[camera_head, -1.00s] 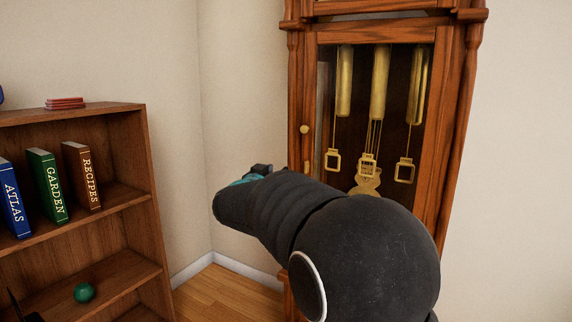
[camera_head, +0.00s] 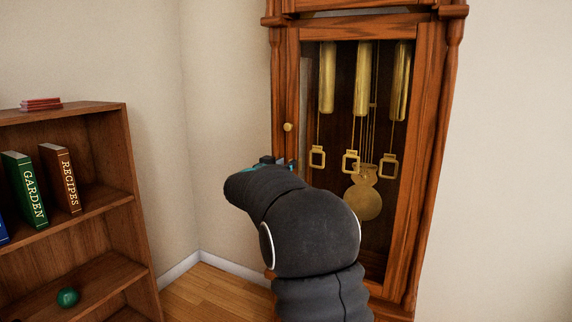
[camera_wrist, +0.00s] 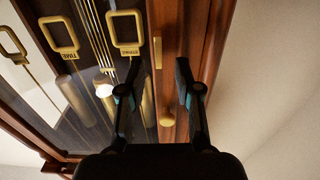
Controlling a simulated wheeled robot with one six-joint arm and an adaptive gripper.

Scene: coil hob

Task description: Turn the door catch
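The tall wooden clock's glazed door (camera_head: 409,160) is shut. In the wrist view, a slim upright brass bar (camera_wrist: 157,52), which looks like the door catch, sits on the door frame beside the glass. A round brass knob (camera_wrist: 167,122) is on the same frame; it also shows in the head view (camera_head: 288,127). My gripper (camera_wrist: 159,68) is open, its two dark fingers apart on either side of the bar in the picture. Contact cannot be told. In the head view my gripper (camera_head: 279,163) is just below the knob, and the bar is hidden by it.
Brass weights and a round pendulum (camera_head: 363,203) hang behind the glass. A wooden bookshelf (camera_head: 140,245) with books and a green ball (camera_head: 67,298) stands at the left. Bare wall and a strip of wood floor lie between the shelf and the clock.

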